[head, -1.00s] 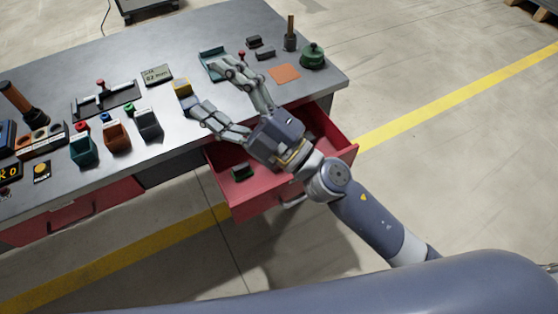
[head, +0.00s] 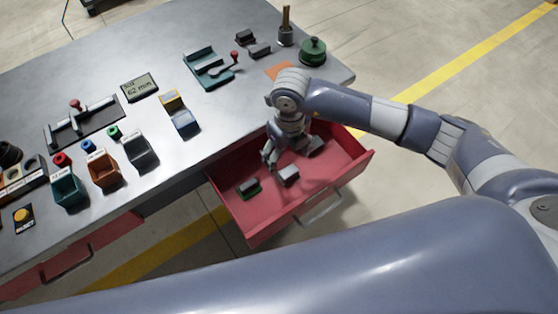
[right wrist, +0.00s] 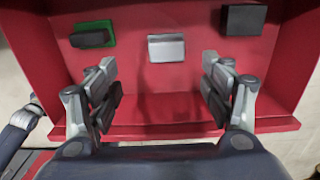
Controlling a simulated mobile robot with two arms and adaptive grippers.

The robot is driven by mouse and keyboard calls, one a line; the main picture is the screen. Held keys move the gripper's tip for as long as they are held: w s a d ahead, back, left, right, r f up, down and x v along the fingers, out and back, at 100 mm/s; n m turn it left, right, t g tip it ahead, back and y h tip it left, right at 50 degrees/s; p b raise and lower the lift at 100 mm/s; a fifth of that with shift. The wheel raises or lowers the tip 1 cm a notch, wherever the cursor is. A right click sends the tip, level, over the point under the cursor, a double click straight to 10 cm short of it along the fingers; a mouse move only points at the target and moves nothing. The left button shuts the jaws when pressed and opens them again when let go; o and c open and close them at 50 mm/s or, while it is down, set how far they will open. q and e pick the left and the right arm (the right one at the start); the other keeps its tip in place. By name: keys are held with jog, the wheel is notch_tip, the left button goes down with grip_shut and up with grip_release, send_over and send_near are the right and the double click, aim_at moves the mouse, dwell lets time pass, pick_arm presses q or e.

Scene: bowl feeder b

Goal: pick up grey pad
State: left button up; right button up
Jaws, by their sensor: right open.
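The grey pad (head: 289,174) is a small light grey block lying on the floor of the open red drawer (head: 262,226). In the right wrist view the pad (right wrist: 166,48) shows ahead, centred between the two fingers, with clear gaps on both sides. My right gripper (head: 290,157) points down into the drawer, beside the pad. In the right wrist view the gripper (right wrist: 160,66) is open with nothing between its fingers. My left gripper is not in view.
A dark block on a green pad (right wrist: 93,37) lies left of the grey pad. A black block (right wrist: 243,19) lies to its right. Red drawer walls surround them. The workbench (head: 215,120) above holds bins, a display (head: 139,87) and a teal fixture (head: 205,68).

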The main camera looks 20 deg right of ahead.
jog(key=shift+s+d+f, duration=0.1)
jog(key=shift+d+f, duration=0.1)
jog(key=shift+f, duration=0.05)
jog(key=b, duration=0.4)
send_over(289, 171)
jog(key=f, duration=0.3)
jog(key=s+f, duration=0.1)
jog(key=shift+a+f, duration=0.15)
jog(key=shift+a, duration=0.1)
jog(key=shift+w+f, duration=0.15)
jog(key=shift+f, duration=0.25)
jog(key=f, duration=0.1)
jog(key=b, duration=0.1)
jog(key=f+b, duration=0.1)
jog(key=shift+w+d+f, duration=0.15)
jog(key=shift+w+f, duration=0.1)
jog(key=shift+f, duration=0.05)
notch_tip(289, 171, down, 2)
jog(key=shift+w+f+b, duration=0.1)
jog(key=shift+w+b, duration=0.05)
jog(key=shift+b, duration=0.65)
jog(key=shift+d+f, duration=0.1)
jog(key=shift+c, duration=1.1)
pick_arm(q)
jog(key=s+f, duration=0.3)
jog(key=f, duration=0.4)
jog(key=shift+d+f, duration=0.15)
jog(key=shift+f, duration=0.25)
pick_arm(e)
jog(key=c, duration=1)
